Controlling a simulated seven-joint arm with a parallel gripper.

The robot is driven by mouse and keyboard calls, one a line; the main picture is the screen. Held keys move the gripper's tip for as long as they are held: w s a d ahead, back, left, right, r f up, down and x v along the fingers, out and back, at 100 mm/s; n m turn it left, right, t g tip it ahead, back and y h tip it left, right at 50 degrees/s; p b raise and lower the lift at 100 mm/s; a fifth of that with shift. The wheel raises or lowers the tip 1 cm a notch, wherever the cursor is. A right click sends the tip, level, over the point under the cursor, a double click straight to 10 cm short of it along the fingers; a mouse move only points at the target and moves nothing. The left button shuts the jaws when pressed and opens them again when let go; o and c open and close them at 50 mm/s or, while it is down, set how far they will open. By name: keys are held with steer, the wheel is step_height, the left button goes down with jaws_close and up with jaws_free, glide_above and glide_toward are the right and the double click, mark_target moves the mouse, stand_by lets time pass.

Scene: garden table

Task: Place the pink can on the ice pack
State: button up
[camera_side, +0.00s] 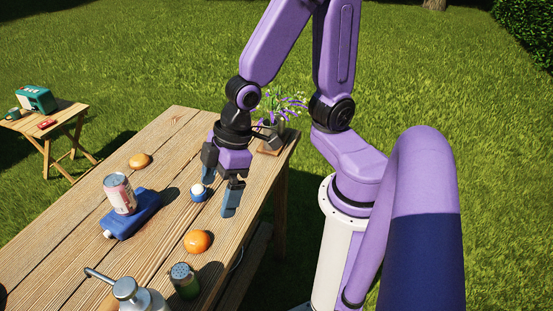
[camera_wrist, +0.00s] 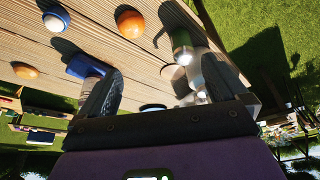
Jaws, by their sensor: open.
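The pink can (camera_side: 120,194) stands upright on the blue ice pack (camera_side: 131,224), near the left part of the table in the side view. My gripper (camera_side: 219,193) is open and empty, to the right of the can and clear of it, over the table's right side. In the wrist view, part of the ice pack (camera_wrist: 80,67) shows at the left, beside one finger of my gripper (camera_wrist: 165,85).
A flower pot (camera_side: 270,141) stands at the far corner.

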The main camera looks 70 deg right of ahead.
steer(key=s+d+r+n+g+h, duration=0.2)
steer(key=s+d+r, duration=0.2)
steer(key=s, duration=0.5)
steer(key=d, duration=0.2)
steer(key=shift+s+d+r+h, duration=0.3)
steer(key=shift+s+d+h, duration=0.05)
steer(key=shift+h, duration=0.05)
